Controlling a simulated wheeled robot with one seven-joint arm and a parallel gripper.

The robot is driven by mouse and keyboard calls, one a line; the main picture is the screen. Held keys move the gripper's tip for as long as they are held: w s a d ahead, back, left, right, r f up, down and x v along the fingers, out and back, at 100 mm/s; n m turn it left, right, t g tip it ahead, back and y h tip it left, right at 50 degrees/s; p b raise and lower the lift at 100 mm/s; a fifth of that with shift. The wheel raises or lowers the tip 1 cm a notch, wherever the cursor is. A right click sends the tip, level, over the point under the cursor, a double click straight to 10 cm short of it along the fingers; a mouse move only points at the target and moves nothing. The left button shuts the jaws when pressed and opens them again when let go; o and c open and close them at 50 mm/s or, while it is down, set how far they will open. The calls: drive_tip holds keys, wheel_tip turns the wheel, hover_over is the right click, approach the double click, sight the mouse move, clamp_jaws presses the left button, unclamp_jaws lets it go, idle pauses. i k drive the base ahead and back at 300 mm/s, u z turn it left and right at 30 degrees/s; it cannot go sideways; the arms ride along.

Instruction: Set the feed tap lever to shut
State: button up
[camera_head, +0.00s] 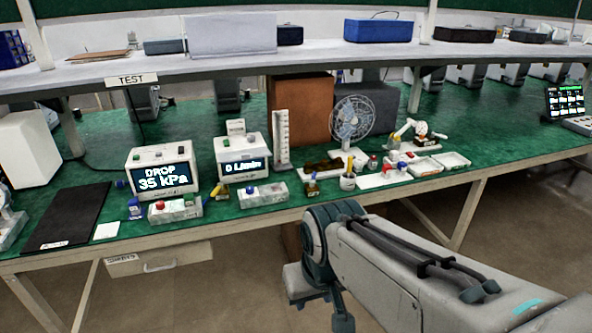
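I cannot tell for sure which part is the feed tap lever. Small brass-and-black fittings with yellow parts stand on the green bench: one (312,187) right of the front right unit, another (221,191) between the two front units. A pale unit with a red knob (174,209) and one with a blue knob (262,193) sit along the front edge. Behind them, a display (161,179) reads "DROP 35 kPa" and a second display (241,168) reads "0 L/min". My arm crosses the lower right, in front of the bench; I cannot make out its gripper.
A black mat (66,217) lies on the left of the bench (460,130). A fan (353,120), a white scale column (282,140), cups and trays (452,161) stand right of the displays. A shelf (330,57) overhangs the back. A drawer (158,260) hangs below.

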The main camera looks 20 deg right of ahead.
sight(312, 183)
drive_tip(key=z, duration=0.25)
drive_tip(key=i, duration=1.05)
drive_tip(key=z, duration=0.35)
